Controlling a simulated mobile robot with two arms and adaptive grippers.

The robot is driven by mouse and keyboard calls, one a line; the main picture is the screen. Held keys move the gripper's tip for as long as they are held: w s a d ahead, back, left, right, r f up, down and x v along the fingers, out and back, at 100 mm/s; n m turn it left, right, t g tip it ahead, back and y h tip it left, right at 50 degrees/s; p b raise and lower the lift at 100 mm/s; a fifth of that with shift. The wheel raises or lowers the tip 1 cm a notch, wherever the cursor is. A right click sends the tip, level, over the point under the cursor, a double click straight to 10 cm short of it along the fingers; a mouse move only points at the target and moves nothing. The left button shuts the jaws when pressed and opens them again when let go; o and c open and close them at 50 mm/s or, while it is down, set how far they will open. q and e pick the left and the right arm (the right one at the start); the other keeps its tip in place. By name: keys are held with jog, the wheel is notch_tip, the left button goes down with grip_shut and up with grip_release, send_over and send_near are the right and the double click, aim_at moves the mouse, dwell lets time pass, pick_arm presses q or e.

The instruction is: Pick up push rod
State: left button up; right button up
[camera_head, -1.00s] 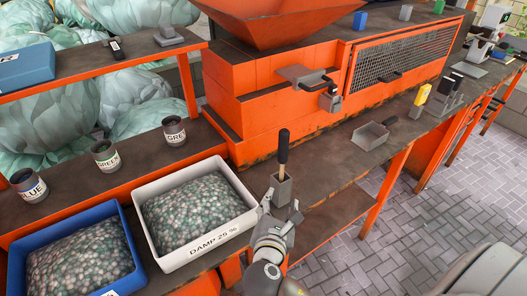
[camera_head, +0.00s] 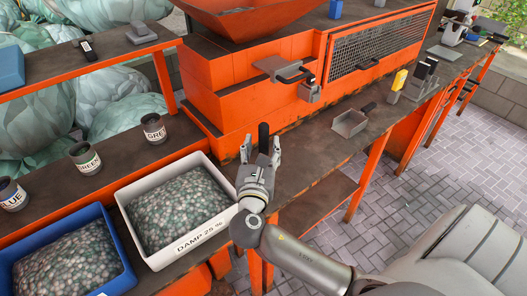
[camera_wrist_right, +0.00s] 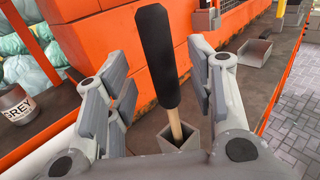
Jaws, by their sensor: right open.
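The push rod (camera_wrist_right: 157,60) has a thick black grip and a pale wooden shaft. It stands upright, slightly tilted, with its lower end in a small grey square holder (camera_wrist_right: 191,136) on the workbench. In the head view the rod's black grip (camera_head: 263,138) shows between the fingers of my right gripper (camera_head: 260,148). My right gripper is open, and in the right wrist view its fingers (camera_wrist_right: 165,92) stand on either side of the rod with gaps. In the head view the holder is mostly hidden behind the gripper. My left gripper is not in view.
A white bin (camera_head: 129,207) labelled DAMP 25 % and a blue bin (camera_head: 119,259) of pellets stand at left. The orange machine (camera_head: 250,80) rises behind. A grey metal scoop (camera_head: 349,123) lies to the right on the workbench (camera_head: 305,150).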

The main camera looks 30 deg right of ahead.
aim_at(263, 144)
jog(key=x, duration=0.2)
jog(key=shift+w+d+r, duration=0.15)
jog(key=shift+w+d, duration=0.1)
jog(key=shift+d, duration=0.05)
jog(key=shift+w+d, duration=0.25)
jog(key=shift+w, duration=0.05)
jog(key=shift+s+a, duration=0.1)
jog(key=shift+c, duration=0.3)
jog(key=shift+c, duration=1.2)
grip_shut()
